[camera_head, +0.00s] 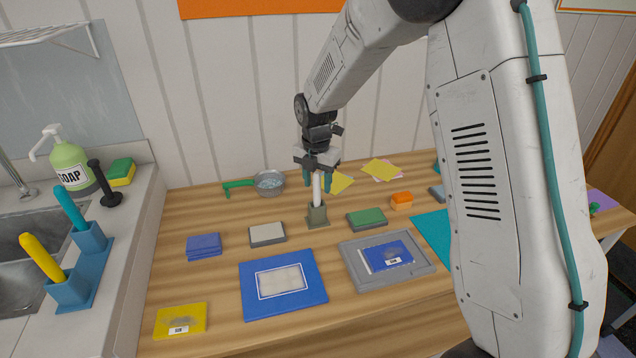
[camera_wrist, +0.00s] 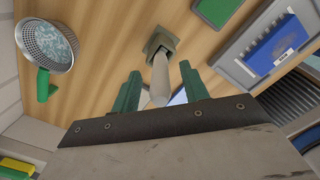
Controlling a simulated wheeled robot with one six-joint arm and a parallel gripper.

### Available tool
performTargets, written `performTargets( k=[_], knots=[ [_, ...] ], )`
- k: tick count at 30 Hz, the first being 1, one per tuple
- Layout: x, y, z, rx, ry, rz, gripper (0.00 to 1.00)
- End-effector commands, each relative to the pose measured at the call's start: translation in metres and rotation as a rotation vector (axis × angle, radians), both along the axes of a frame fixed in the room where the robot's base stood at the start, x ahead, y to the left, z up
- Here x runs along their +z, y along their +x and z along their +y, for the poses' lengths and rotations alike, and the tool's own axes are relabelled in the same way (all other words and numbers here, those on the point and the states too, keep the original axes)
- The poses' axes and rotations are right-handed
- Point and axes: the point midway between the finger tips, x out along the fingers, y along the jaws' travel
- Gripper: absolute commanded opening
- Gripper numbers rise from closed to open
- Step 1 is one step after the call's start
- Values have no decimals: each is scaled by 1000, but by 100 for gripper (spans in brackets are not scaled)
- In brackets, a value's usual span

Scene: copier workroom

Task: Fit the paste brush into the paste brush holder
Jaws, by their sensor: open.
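The paste brush (camera_head: 317,190) is a pale stick standing upright, its lower end in the olive-grey paste brush holder (camera_head: 317,215) on the wooden table. In the wrist view the brush (camera_wrist: 160,78) rises out of the square-based holder (camera_wrist: 161,42). How deep it sits and its lower end are hidden. My gripper (camera_head: 318,182) is above the holder, pointing down. Its green fingers are apart on either side of the brush's upper part, with visible gaps in the wrist view (camera_wrist: 158,88).
A strainer with a green handle (camera_head: 269,183) stands behind left. A grey block (camera_head: 267,234) and a green-topped block (camera_head: 367,218) flank the holder. A blue mat (camera_head: 255,300) and grey tray (camera_head: 350,262) lie in front. A sink counter (camera_head: 125,230) is at left.

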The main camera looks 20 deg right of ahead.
Motion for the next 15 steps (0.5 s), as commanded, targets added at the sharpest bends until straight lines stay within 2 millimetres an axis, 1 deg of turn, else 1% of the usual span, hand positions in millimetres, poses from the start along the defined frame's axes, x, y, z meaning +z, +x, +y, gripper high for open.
performTargets(
  k=[1, 9, 12, 15],
  knots=[
    [9, 1, 0, 0, 1, -5, 45],
    [54, -1, 2, 0, 1, -5, 45],
    [64, -1, 2, 0, 1, -2, 45],
    [70, -2, 2, 0, 1, -2, 45]
  ],
)
